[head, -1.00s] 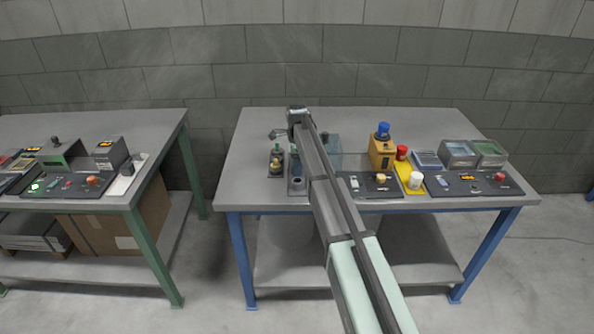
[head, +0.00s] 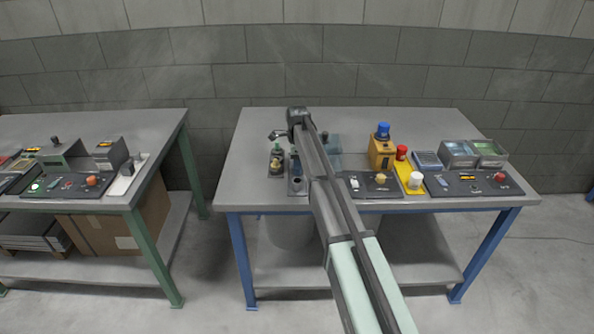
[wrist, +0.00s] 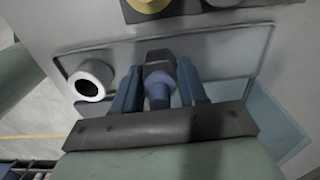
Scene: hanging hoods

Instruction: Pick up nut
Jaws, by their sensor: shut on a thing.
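In the wrist view, my gripper (wrist: 160,68) has its two blue fingers on either side of a small blue-grey rounded piece, which looks like the nut (wrist: 158,90). The fingers are shut on it. A dark block shows just beyond the piece; I cannot tell whether they touch. Both are over a light grey recessed tray (wrist: 232,52). In the head view, my arm reaches over the left part of the right-hand bench and hides most of the gripper's work area. The nut cannot be made out there.
A pale hollow cylinder (wrist: 90,81) stands left of my fingers. A green-topped bottle-like item (head: 277,158) is left of my arm. The bench's back left is clear.

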